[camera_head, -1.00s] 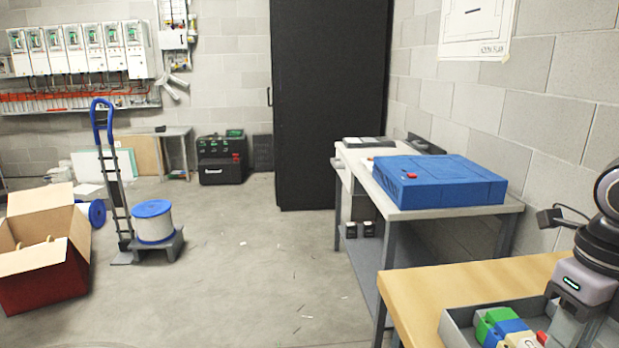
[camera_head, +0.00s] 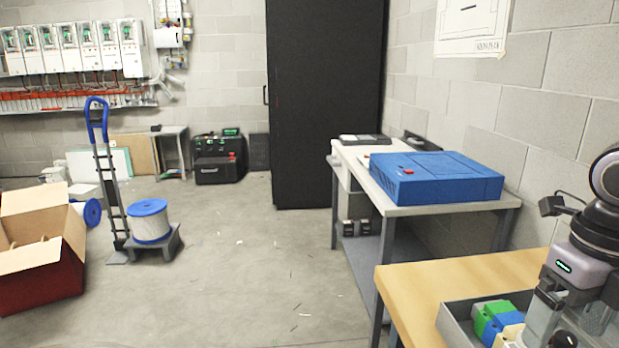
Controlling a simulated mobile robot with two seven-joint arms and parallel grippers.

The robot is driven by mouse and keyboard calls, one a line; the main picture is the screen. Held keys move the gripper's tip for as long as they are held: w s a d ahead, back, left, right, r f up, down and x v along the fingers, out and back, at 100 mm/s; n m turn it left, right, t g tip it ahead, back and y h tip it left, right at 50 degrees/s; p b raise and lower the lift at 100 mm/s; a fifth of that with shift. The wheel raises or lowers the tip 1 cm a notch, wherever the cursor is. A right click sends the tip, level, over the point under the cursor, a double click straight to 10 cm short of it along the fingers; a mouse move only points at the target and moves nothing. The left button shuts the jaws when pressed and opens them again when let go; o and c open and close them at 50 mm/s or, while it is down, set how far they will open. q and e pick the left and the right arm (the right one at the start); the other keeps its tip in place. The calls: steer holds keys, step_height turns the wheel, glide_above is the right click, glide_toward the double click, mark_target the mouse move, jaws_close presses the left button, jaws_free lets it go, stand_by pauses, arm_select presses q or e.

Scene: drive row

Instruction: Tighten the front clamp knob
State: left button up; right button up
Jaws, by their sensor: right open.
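I cannot make out a front clamp knob in this view. My right gripper (camera_head: 568,322) is at the lower right, pointing down over the right part of a grey tray (camera_head: 452,322) on a wooden-topped bench (camera_head: 415,285). Its fingers are apart, and I see nothing held between them. Green, blue and cream blocks (camera_head: 497,318) lie in the tray just left of the gripper, which hides part of them. My left gripper is out of view.
A blue case (camera_head: 445,180) with a red part on top lies on a grey table (camera_head: 440,209) behind the bench. A tall black cabinet (camera_head: 325,100) stands at the back. A hand truck (camera_head: 107,180), cable spool (camera_head: 149,222) and open carton (camera_head: 40,275) stand left.

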mark_target(564, 334)
steer(key=shift+r, duration=0.1)
steer(key=shift+r+p, duration=2.1)
steer(key=shift+r, duration=1.3)
